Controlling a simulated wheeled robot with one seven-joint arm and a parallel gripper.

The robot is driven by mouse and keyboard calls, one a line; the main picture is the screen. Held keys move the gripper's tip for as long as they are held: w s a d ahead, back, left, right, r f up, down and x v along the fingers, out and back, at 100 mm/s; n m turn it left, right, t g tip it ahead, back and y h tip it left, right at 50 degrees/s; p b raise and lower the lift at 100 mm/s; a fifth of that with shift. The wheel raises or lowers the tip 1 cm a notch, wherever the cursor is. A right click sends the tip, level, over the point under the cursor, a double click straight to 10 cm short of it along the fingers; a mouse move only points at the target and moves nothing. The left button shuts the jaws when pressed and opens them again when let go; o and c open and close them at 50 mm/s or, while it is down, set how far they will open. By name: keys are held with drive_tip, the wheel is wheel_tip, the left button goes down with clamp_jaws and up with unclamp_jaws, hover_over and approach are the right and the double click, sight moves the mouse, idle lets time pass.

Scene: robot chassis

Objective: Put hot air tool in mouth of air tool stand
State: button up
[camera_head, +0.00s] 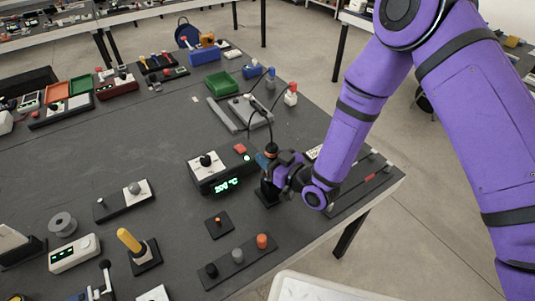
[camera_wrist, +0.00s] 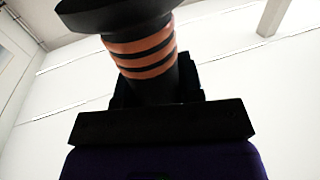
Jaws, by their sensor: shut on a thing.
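My gripper (camera_head: 273,166) is shut on the hot air tool (camera_head: 271,148), a dark handle with orange rings and a cable from its top. In the wrist view the tool (camera_wrist: 140,50) rises from the gripper (camera_wrist: 160,105), slightly tilted, with orange bands below a wider black end. The air tool stand (camera_head: 266,193) is a small black piece on the table, right below my gripper. The tool's lower end and the stand's mouth are hidden, so I cannot tell whether the tool is in the mouth.
A station with a green display (camera_head: 222,182) stands just left of the stand. A black strip with several knobs (camera_head: 238,262) is in front. The table's right edge is close to my gripper.

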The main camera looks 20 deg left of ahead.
drive_tip(key=shift+f, duration=0.9)
drive_tip(key=o, duration=1)
drive_tip(key=shift+c, duration=0.2)
drive_tip(key=v, duration=1.1)
drive_tip(key=shift+a+r, duration=0.1)
wheel_tip(320, 180, up, 10)
idle(0.5)
